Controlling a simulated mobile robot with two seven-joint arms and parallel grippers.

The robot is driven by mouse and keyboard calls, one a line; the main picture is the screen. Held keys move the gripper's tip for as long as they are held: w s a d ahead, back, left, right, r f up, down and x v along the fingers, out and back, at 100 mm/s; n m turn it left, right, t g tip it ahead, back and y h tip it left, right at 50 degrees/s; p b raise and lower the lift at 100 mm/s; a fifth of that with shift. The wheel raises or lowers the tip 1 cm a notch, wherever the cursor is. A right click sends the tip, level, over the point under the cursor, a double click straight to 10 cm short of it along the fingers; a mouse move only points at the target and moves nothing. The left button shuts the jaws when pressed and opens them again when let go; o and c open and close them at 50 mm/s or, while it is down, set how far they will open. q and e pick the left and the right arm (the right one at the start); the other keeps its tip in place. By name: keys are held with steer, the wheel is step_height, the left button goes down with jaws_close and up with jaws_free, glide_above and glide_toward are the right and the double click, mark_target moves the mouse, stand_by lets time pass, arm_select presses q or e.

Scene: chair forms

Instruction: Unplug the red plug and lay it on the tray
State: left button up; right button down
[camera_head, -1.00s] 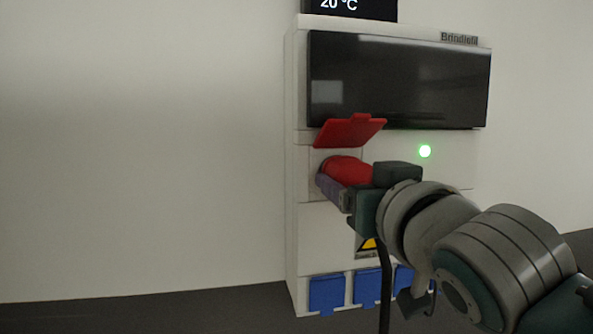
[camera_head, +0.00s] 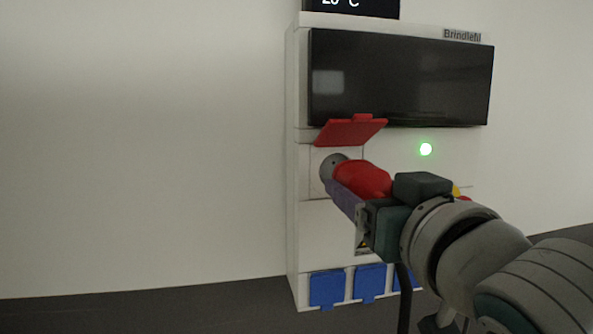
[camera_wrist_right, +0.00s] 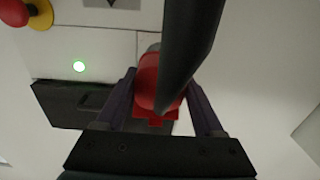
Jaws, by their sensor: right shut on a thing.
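The red plug (camera_head: 365,180) is held in my right gripper (camera_head: 350,182) in front of the white cabinet's socket, under the raised red flap (camera_head: 350,132). A round grey part (camera_head: 335,168) shows at the plug's far end; I cannot tell whether it is the plug's nose or the socket face. The right wrist view shows the plug (camera_wrist_right: 148,80) between the two purple-grey fingers, with its thick dark cable (camera_wrist_right: 190,45) crossing in front. My left gripper and the tray are not in view.
The white cabinet (camera_head: 325,235) has a dark screen (camera_head: 400,78), a green lamp (camera_head: 425,149) and blue-lidded sockets (camera_head: 327,288) low down. A red and yellow button (camera_wrist_right: 30,12) shows in the right wrist view. Bare wall lies to the left.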

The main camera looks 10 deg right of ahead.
steer(key=shift+s, duration=0.1)
steer(key=shift+s+p, duration=0.7)
steer(key=shift+s, duration=1.7)
